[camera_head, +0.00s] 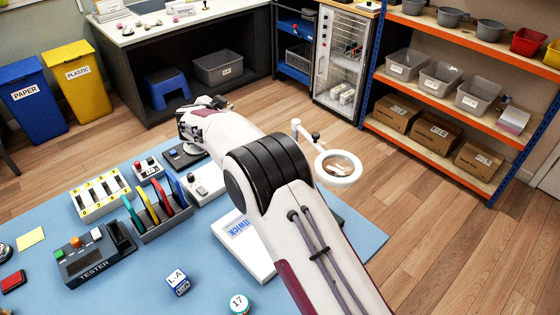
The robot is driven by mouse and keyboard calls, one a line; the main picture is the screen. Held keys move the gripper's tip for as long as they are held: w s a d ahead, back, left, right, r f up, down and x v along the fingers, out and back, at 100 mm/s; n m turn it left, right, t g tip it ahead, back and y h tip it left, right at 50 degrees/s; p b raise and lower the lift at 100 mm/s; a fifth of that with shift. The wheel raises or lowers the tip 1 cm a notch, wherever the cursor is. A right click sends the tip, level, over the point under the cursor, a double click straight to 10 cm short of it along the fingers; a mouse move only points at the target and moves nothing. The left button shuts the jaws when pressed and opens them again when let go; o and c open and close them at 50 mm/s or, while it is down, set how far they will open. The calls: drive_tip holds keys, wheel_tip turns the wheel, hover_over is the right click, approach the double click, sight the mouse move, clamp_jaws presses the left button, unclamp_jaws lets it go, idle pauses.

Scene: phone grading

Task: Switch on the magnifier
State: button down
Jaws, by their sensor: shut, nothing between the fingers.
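The magnifier (338,182) is a white ring with a lens on a thin white arm, right of my arm's elbow. Its base and any switch on it are hidden behind my arm. I cannot tell whether its light is on. My arm reaches from the bottom right over the blue mat. My gripper (226,104) is at the far end of the arm, small and partly hidden by the wrist. It is shut and holds nothing. It is up and left of the magnifier ring, apart from it.
On the blue mat (130,285) stand a tester (95,262), a rack of coloured pieces (165,228), a yellow-edged tray (100,193), small button boxes (203,187), an L-A cube (177,283) and a white box (245,250) under my arm. The front middle has some bare mat.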

drive_tip(key=s+d+f+m+g+h, duration=0.1)
drive_tip(key=s+d+f+g+h, duration=0.3)
drive_tip(key=s+d, duration=0.6)
drive_tip(key=g+h, duration=0.2)
drive_tip(key=g, duration=0.1)
drive_tip(key=shift+d+f+m, duration=0.15)
drive_tip(key=shift+d+m, duration=0.05)
drive_tip(key=shift+m, duration=0.2)
drive_tip(key=shift+s+h, duration=0.1)
drive_tip(key=shift+h, duration=0.2)
drive_tip(key=x, duration=1)
drive_tip(key=shift+s+f, duration=0.1)
drive_tip(key=shift+f, duration=0.05)
drive_tip(key=shift+s+f, duration=0.15)
drive_tip(key=shift+f, duration=0.85)
drive_tip(key=shift+d+f, duration=0.15)
drive_tip(key=shift+f, duration=0.8)
